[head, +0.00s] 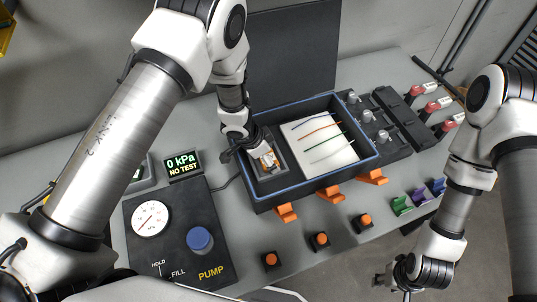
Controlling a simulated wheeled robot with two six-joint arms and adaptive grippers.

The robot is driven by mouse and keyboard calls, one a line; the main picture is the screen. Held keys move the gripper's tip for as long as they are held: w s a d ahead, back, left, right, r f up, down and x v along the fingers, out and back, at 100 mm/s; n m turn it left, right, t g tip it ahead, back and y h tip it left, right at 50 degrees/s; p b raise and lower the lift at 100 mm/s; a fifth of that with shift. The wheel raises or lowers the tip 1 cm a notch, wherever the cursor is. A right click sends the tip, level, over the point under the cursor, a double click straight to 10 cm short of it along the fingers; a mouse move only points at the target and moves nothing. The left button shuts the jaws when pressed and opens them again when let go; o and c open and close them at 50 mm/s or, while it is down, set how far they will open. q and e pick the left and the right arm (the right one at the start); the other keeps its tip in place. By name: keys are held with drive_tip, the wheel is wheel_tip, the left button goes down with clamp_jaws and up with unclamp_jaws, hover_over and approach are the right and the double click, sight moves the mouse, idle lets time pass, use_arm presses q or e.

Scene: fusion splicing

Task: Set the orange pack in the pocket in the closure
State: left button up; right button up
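The closure (318,189) is an open dark box with a blue rim in the middle of the table. At its left end is a grey-edged pocket (283,172). A small orange and pale thing, seemingly the orange pack (269,160), shows in the pocket area, right at the fingers of my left gripper (258,157). The gripper hides part of it, so I cannot tell whether the fingers grip it or whether it rests on the pocket floor. My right gripper (389,283) hangs beyond the table's front edge, apart from everything; its fingers are too small to judge.
A white tray (335,154) with coloured fibres fills the closure's right part. Orange latches (287,213) hang open along its front. The pump panel (178,240) and pressure display (184,164) stand left. Green (402,205) and purple (420,194) holders sit at the right edge.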

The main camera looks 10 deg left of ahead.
use_arm(q)
drive_tip(key=shift+s+r, duration=0.1)
drive_tip(key=shift+r, duration=0.05)
drive_tip(key=p+v, duration=0.1)
drive_tip(key=v, duration=1.1)
drive_tip(key=shift+r, duration=0.1)
